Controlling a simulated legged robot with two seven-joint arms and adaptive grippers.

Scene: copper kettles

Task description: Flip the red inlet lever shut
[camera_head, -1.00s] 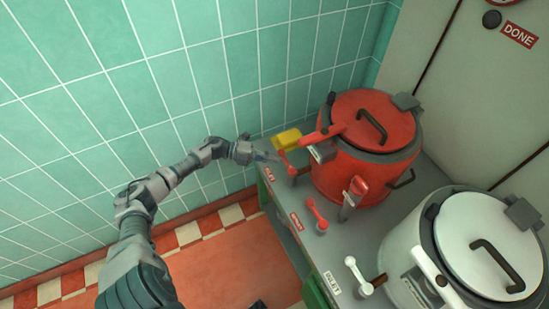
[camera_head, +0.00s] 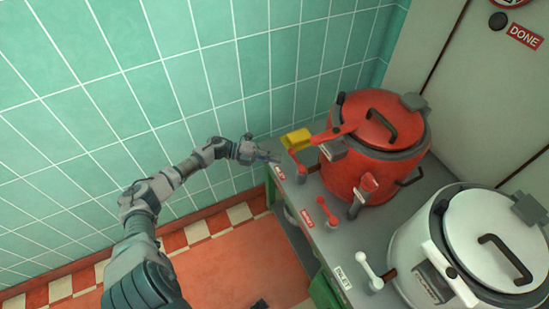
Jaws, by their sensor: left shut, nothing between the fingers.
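Two red levers stand on the grey counter beside the red kettle (camera_head: 366,140). The far red lever (camera_head: 298,163) is by a small red label (camera_head: 279,172); the nearer red lever (camera_head: 327,210) is by another red label (camera_head: 307,217). The red labels are too small to read surely. Both levers lean back and left, their knobs up. My left gripper (camera_head: 274,158) is shut and empty, just left of the far red lever's knob; a small gap seems to lie between them. My right gripper is not in view.
A yellow block (camera_head: 296,139) sits just behind the far lever. A white kettle (camera_head: 475,245) and white lever (camera_head: 367,271) with a white label (camera_head: 343,278) are nearer right. The tiled wall (camera_head: 120,90) rises behind my left arm. Open floor (camera_head: 235,260) lies left of the counter (camera_head: 300,196).

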